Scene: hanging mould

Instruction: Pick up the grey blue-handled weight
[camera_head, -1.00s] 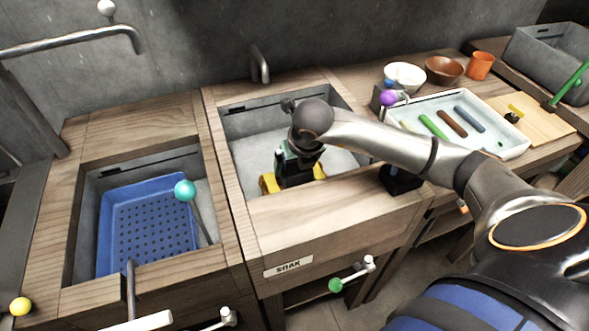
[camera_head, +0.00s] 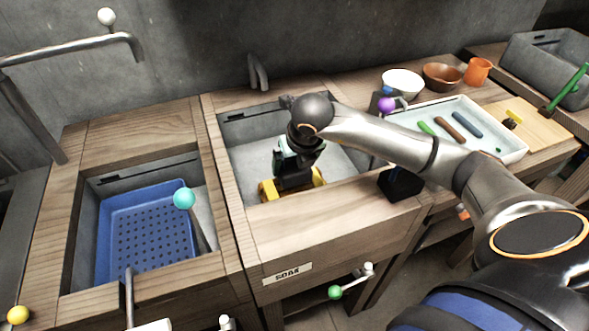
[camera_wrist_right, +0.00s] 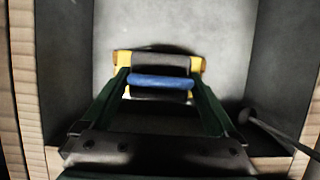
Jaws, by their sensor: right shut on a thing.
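My right gripper (camera_head: 294,180) reaches down into the middle basin, above a yellow-ended thing (camera_head: 267,190). In the right wrist view, the gripper (camera_wrist_right: 160,79) is shut on the blue handle (camera_wrist_right: 161,82) of the weight, which lies crosswise between its dark green fingers. Just beyond the handle is a grey bar with yellow ends (camera_wrist_right: 199,64). The weight's grey body is mostly hidden, and I cannot tell whether it is clear of what is under it. My left gripper is not in view.
The middle basin's wooden rim (camera_head: 330,205) surrounds my right gripper. A blue perforated tray (camera_head: 150,230) sits in the left basin, near a teal-knobbed lever (camera_head: 184,198). At right are a white tray (camera_head: 510,150) with coloured bars, bowls (camera_head: 403,80) and an orange cup (camera_head: 478,71).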

